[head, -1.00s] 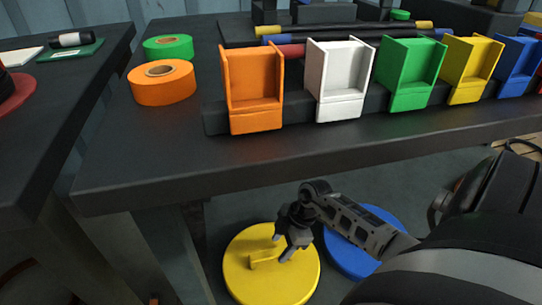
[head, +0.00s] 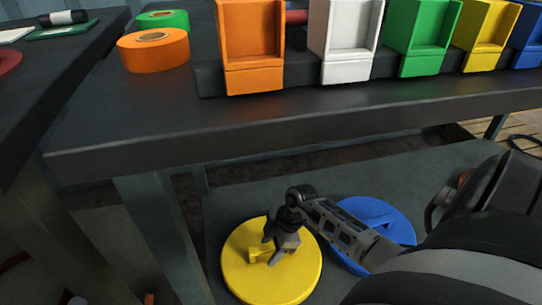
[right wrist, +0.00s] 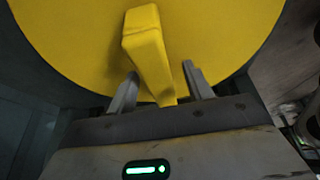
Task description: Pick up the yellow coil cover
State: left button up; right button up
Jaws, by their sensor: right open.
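The yellow coil cover (head: 250,278) is a round disc with a raised bar handle (head: 258,256), lying low beneath the front of the dark table. My right gripper (head: 272,250) is at the handle, pointing down at the cover. In the right wrist view the yellow cover (right wrist: 75,40) fills the top, and its handle (right wrist: 148,50) runs down between the two open fingers of the right gripper (right wrist: 158,88). Gaps show between the fingers and the handle, so they appear apart. My left gripper is not in view.
A blue disc with a handle (head: 392,228) lies right beside the yellow one, partly behind my right arm. The dark table's edge (head: 300,132) is above and beyond. It carries orange tape (head: 155,52), green tape (head: 165,18), and orange (head: 252,45) and white (head: 345,40) bins.

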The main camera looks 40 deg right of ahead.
jog(key=shift+f, duration=0.2)
dwell(0.3)
grip_shut()
